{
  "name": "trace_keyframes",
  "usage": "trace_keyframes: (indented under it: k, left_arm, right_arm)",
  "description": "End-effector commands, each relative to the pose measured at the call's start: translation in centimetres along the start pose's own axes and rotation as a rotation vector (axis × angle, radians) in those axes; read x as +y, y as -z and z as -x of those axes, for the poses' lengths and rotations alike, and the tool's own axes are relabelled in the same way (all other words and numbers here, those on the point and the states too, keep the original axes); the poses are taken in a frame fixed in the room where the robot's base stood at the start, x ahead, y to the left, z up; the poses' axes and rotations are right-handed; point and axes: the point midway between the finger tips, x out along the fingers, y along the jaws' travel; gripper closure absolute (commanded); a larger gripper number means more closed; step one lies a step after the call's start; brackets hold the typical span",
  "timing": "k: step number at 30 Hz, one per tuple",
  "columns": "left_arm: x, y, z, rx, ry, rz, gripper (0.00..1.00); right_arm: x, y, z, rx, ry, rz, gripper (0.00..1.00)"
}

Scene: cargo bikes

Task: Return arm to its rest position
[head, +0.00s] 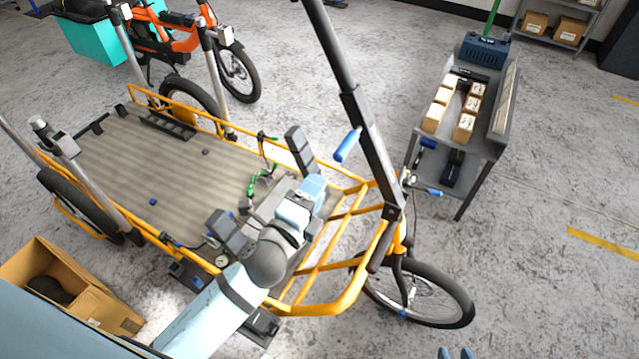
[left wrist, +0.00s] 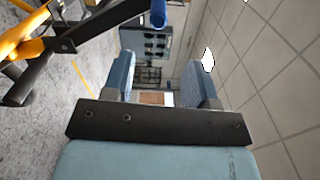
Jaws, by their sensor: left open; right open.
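My left arm comes in from the lower left of the head view and reaches over the front of the orange cargo bike (head: 180,165). My left gripper (head: 312,187) is above the front end of the bike's flat deck. In the left wrist view its two blue-grey fingers (left wrist: 161,68) stand apart with nothing between them. Only the two blue-grey fingertips of my right gripper (head: 456,353) show at the bottom edge of the head view. They are apart and empty, over bare floor.
Dark upright blocks (head: 300,150) and the bike's handlebar post (head: 365,130) stand close to my left gripper. A cart with small boxes (head: 465,127) is at the right. An open cardboard box (head: 100,300) is at lower left. The floor at lower right is clear.

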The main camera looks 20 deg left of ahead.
Motion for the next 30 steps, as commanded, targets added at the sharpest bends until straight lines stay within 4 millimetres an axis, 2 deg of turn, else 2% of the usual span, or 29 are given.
trace_keyframes:
  k: [14,17,20,27,30]
  left_arm:
    - [0.0,0.0,0.0,0.0,0.0,0.001,0.47]
    - [0.4,-0.1,0.4,0.003,-0.032,0.068,0.47]
    - [2.3,-0.2,2.0,0.001,-0.135,0.3,0.47]
    - [8.9,-0.1,9.7,-0.159,-0.464,1.158,0.47]
    - [10.7,0.1,12.5,-0.253,-0.542,1.41,0.47]
  right_arm:
    - [0.0,0.1,0.0,0.002,0.0,0.0,0.6]
    - [0.0,0.6,0.4,-0.001,0.0,0.0,0.6]
    - [-0.1,1.9,1.4,-0.006,0.0,0.0,0.6]
    - [0.1,6.5,4.3,0.005,-0.007,0.002,0.6]
    - [0.2,7.6,5.0,0.011,-0.01,0.001,0.6]
